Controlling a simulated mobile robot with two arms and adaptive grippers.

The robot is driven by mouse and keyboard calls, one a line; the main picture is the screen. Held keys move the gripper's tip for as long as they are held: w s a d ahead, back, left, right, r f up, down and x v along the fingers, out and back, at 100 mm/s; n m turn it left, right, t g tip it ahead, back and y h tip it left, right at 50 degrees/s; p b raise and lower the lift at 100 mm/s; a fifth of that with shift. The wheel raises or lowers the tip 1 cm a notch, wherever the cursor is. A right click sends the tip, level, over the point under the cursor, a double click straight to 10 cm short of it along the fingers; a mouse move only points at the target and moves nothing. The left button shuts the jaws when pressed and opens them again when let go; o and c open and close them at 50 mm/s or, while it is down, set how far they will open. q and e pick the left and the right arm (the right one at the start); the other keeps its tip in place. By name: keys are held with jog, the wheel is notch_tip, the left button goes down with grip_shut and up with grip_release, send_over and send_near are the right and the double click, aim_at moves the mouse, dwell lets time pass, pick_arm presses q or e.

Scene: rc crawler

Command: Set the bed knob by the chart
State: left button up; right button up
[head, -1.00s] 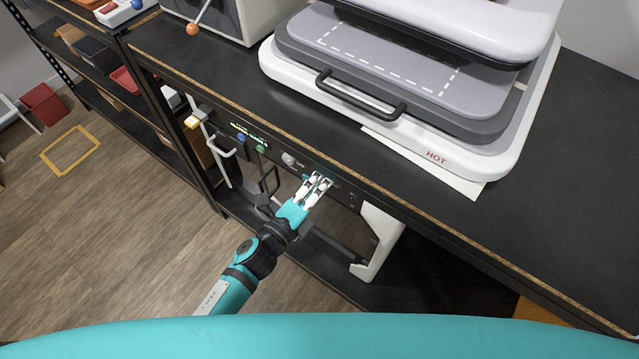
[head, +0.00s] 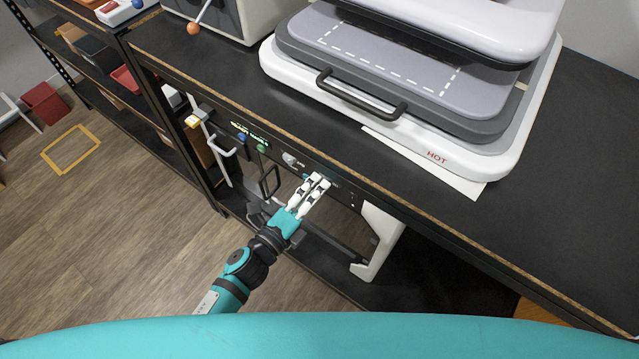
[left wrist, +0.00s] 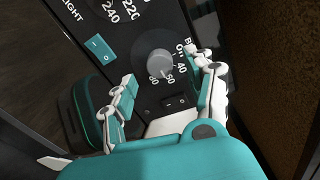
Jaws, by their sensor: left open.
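The bed knob (left wrist: 160,63) is a round grey dial on a black panel in the left wrist view. In the head view my left gripper (head: 318,181) is at the bench-front panel and hides the knob. A white sheet (head: 472,188), perhaps the chart, sticks out under the press; no writing on it is readable. My right gripper is not in view.
A rocker switch (left wrist: 175,102) sits below the knob, and a teal switch (left wrist: 99,48) is to the left. Another grey knob (head: 290,159) is left along the panel. The heat press (head: 490,150), marked HOT, stands on the dark bench (head: 560,190).

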pick_arm(q)
jog(key=v, duration=0.9)
jog(key=shift+s, duration=0.2)
jog(key=shift+a, duration=0.15)
